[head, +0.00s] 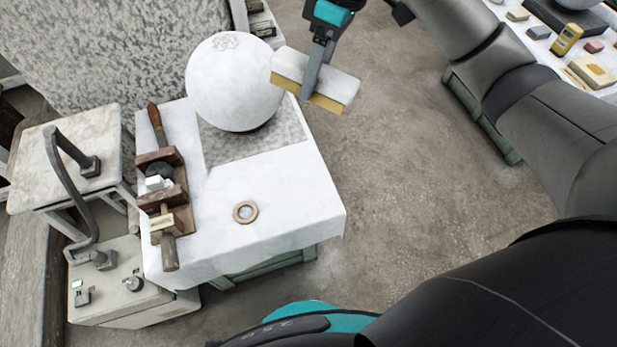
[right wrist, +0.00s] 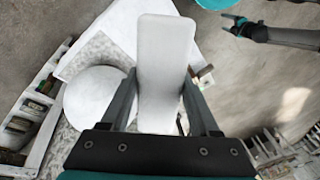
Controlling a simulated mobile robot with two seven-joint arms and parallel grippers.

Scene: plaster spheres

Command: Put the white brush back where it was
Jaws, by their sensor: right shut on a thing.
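The white brush (head: 338,84), a pale block with a yellowish underside, is held in the air beside the large white sphere, over the table's far right edge in the head view. My right gripper (head: 309,86) is shut across its middle. In the right wrist view the brush (right wrist: 165,60) lies lengthwise between the two fingers of the right gripper (right wrist: 160,85). My left gripper (right wrist: 232,25) shows small at the top right of the right wrist view, its jaws apart and empty. It is not in the head view.
The cloth-covered table (head: 290,205) bears the sphere (head: 234,82), a ring (head: 245,212) and a wooden clamp-like tool (head: 162,185). Its front right is clear. A grey stool (head: 65,140) and box (head: 125,290) stand left. Another table (head: 545,50) with small blocks is at top right.

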